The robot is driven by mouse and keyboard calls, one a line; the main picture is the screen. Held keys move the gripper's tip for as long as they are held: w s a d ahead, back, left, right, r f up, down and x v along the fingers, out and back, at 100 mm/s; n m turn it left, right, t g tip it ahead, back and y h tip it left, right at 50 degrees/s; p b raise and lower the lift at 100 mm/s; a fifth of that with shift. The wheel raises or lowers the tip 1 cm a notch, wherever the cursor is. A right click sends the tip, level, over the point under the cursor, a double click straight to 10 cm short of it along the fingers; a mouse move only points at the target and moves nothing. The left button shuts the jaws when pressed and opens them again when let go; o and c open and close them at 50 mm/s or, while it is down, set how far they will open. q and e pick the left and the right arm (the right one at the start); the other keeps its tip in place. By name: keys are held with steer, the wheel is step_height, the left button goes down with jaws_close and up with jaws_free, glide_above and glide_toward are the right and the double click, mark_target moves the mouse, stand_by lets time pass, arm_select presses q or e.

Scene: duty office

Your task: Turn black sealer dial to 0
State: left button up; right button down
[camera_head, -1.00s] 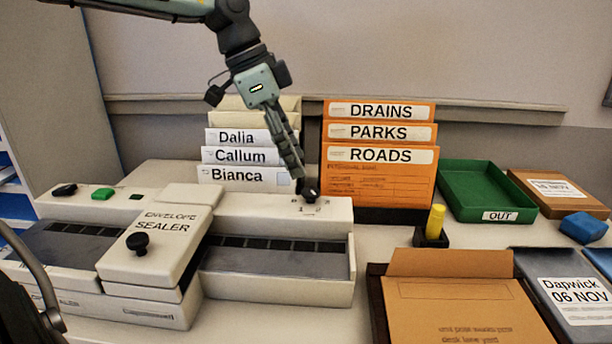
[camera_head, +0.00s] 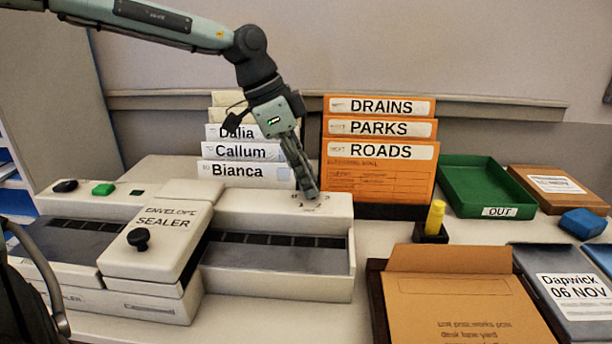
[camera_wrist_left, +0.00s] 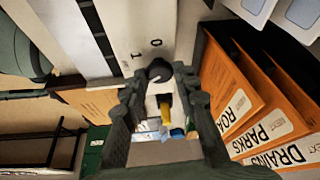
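The black sealer dial (camera_wrist_left: 160,70) shows in the left wrist view on the white top of the envelope sealer (camera_head: 265,205), with printed marks 0 and 1 beside it. Its pointer cannot be made out. My left gripper (camera_wrist_left: 160,78) points down over it, its two fingers apart, one on each side of the dial; I cannot tell whether they touch it. In the head view my left gripper (camera_head: 308,193) stands at the sealer's back right top and hides the dial. My right gripper is not in view.
Orange folders (camera_head: 378,165) stand close to the right of my left gripper, and white name folders (camera_head: 243,172) behind it. A yellow marker (camera_head: 435,217) stands in a black holder to the right. The sealer's black knob (camera_head: 138,238) and green button (camera_head: 103,189) are to the left.

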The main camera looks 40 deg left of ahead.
arm_select(q)
jaws_close()
steer(key=m, duration=0.2)
steer(key=m+g, duration=0.1)
steer(key=m, duration=0.1)
steer(key=shift+w+a+m+g+h, duration=0.1)
steer(key=shift+w+m+g+h, duration=0.1)
steer(key=shift+m+g+h, duration=0.15)
steer(key=m, duration=0.2)
steer(key=m+g, duration=0.1)
steer(key=m, duration=0.1)
steer(key=shift+w+g, duration=0.15)
steer(key=shift+g, duration=0.1)
steer(key=m+g, duration=0.1)
steer(key=m, duration=0.2)
steer(key=shift+w+m, duration=0.1)
steer(key=shift+m, duration=0.15)
steer(key=m+g, duration=0.1)
steer(key=m, duration=0.2)
steer(key=m+g+y, duration=0.1)
steer(key=m, duration=0.2)
steer(key=shift+w+d+y, duration=0.2)
steer(key=shift+y, duration=0.05)
steer(key=shift+d+m+g+y, duration=0.1)
steer(key=shift+m+g+y, duration=0.35)
steer(key=shift+m, duration=1.05)
steer(key=shift+d+m+g+y, duration=0.15)
steer(key=shift+m+y, duration=0.5)
steer(key=shift+m, duration=0.85)
steer(key=shift+f, duration=0.1)
